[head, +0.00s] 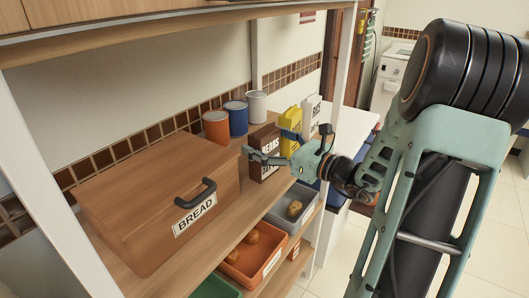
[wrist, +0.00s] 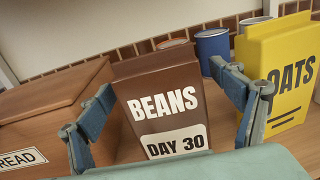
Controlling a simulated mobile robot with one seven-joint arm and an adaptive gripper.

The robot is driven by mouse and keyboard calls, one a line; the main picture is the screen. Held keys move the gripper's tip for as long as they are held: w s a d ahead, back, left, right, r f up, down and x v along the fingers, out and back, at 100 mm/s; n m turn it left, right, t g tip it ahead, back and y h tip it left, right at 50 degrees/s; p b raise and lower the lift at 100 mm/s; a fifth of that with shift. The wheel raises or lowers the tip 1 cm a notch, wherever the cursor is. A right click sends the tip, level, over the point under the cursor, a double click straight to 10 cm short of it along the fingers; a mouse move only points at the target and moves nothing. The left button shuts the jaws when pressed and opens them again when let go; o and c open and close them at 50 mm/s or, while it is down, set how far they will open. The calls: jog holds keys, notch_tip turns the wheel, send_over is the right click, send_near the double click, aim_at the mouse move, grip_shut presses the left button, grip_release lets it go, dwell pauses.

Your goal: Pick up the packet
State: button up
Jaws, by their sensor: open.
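The brown beans packet (head: 262,151) stands upright on the wooden shelf, to the right of the bread box in the head view. In the wrist view the packet (wrist: 163,101) shows its front, reading "BEANS" and "DAY 30". My gripper (head: 268,145) is open in front of the packet. In the wrist view its fingers (wrist: 170,105) appear to either side of the packet, with visible space beside it. I cannot tell how deep the packet sits between the fingers. A yellow oats packet (wrist: 275,72) stands to the right; it also shows in the head view (head: 291,120).
A wooden bread box (head: 150,195) stands close on the left. Orange (head: 216,127), blue (head: 237,118) and white (head: 257,106) cans stand behind. A white packet (head: 312,108) stands beyond the oats. Bins with food (head: 253,262) sit below, and a white post (head: 338,70) rises nearby.

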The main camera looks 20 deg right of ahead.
jog(key=shift+c, duration=0.3)
jog(key=c, duration=1.5)
jog(key=shift+c, duration=0.9)
jog(key=shift+r, duration=0.15)
